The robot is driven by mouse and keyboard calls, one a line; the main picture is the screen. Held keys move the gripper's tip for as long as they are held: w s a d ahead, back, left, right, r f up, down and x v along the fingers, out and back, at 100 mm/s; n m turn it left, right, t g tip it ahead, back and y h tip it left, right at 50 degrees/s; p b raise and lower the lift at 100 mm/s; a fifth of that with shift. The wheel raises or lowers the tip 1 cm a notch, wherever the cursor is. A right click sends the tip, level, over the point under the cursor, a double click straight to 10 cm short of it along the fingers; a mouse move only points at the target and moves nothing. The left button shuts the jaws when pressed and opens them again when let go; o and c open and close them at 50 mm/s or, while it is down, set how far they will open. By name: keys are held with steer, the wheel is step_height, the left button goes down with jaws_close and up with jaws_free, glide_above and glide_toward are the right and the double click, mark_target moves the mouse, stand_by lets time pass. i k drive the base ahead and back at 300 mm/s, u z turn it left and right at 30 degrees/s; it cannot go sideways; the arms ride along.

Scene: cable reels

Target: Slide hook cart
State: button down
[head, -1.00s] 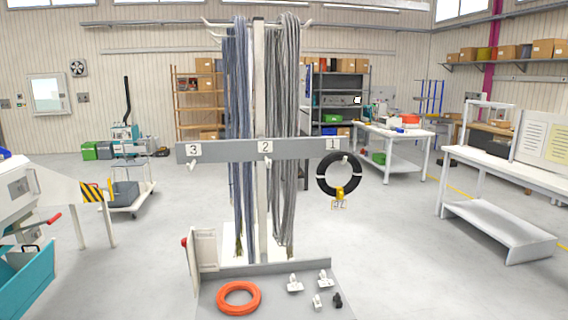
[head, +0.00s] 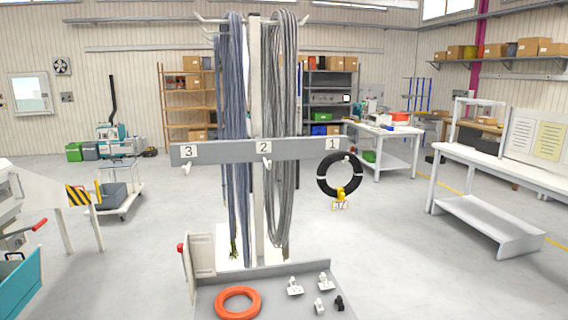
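The hook cart has a pale upright post (head: 256,100) and a grey crossbar (head: 215,152) with labels 3, 2 and 1 from left to right. A white hook shows under label 3 (head: 187,168) and another under label 2 (head: 266,163); both are empty. A black ring-shaped coil (head: 321,177) with white bands and a yellow clip (head: 340,194) hangs at label 1. Blue-grey (head: 233,110) and grey (head: 281,100) cable bundles hang from the top arms. My gripper is in no view.
A grey tray (head: 270,285) in front holds an orange ring (head: 217,304) and several small fittings. A white panel (head: 201,255) stands at its left. A white bench (head: 505,170) is at right, a teal-and-white machine (head: 22,285) at left. Grey floor between is open.

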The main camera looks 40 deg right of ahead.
mark_target(254, 254)
steer(key=z, duration=0.7)
steer(key=k, duration=1)
steer(key=i, duration=0.8)
steer(key=z, duration=0.05)
